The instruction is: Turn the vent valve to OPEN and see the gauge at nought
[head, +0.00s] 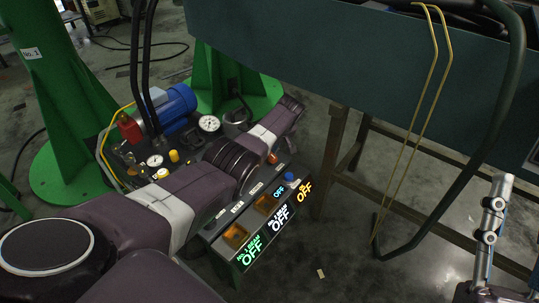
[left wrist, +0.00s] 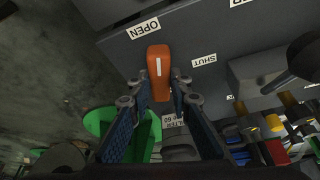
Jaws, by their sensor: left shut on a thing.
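In the left wrist view the vent valve's orange handle (left wrist: 158,68), with a white stripe, stands between the two fingers of my left gripper (left wrist: 151,103). The fingers are shut on its near part. Its far end lies beside the OPEN label (left wrist: 144,28), with the SHUT label (left wrist: 204,61) to its right. A jointed grey finger of my right gripper (head: 489,226) shows at the right edge.
A switch box (head: 225,262) with lit OFF signs stands below my left arm. A blue motor (head: 172,103) and green columns (head: 68,95) stand behind. Yellow rods (head: 412,120) and a dark curved tube (head: 492,130) hang at the right, before a bench.

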